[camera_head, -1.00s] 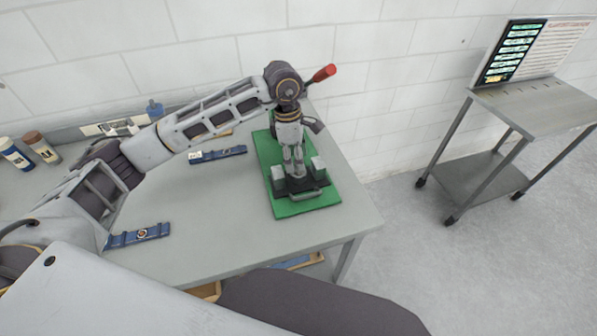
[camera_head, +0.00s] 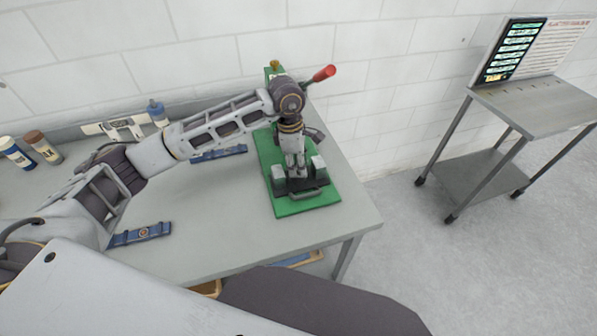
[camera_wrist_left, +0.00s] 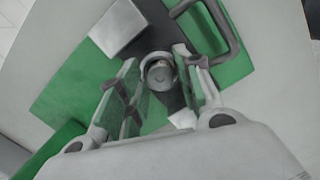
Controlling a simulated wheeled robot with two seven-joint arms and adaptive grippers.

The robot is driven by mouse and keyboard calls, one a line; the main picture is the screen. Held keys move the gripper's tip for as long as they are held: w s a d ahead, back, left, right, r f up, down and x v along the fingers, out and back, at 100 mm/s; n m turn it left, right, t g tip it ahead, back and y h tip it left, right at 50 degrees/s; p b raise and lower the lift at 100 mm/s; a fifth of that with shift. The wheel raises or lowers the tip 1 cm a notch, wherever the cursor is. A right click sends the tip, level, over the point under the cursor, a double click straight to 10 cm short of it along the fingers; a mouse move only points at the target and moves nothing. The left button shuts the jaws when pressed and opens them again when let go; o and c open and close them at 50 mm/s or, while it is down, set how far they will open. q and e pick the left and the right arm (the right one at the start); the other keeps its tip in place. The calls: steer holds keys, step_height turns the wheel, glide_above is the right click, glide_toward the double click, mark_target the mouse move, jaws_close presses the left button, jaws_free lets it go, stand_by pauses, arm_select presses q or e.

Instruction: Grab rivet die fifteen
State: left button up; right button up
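A small round metal piece (camera_wrist_left: 158,72), which may be rivet die fifteen, sits on the dark part of a green press base. I can read no number on it. My left gripper (camera_wrist_left: 160,72) points down over the press, its two fingers apart on either side of the round piece. I cannot tell whether they touch it. In the head view my left gripper (camera_head: 296,172) is low over the green base (camera_head: 300,206), between two pale metal blocks, and hides the round piece. My right gripper is out of view.
A red-tipped lever (camera_head: 324,73) sticks out beside my left arm. A dark handle (camera_head: 308,195) is at the front of the press. Blue strips (camera_head: 140,234) and bottles (camera_head: 43,147) are on the grey table (camera_head: 220,225). A cart (camera_head: 535,102) stands apart at right.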

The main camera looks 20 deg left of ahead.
arm_select(q)
jaws_close()
steer(key=shift+r, duration=0.95)
step_height(320, 180, up, 7)
steer(key=shift+f+b, duration=0.2)
steer(key=shift+b, duration=0.4)
steer(key=shift+r, duration=0.8)
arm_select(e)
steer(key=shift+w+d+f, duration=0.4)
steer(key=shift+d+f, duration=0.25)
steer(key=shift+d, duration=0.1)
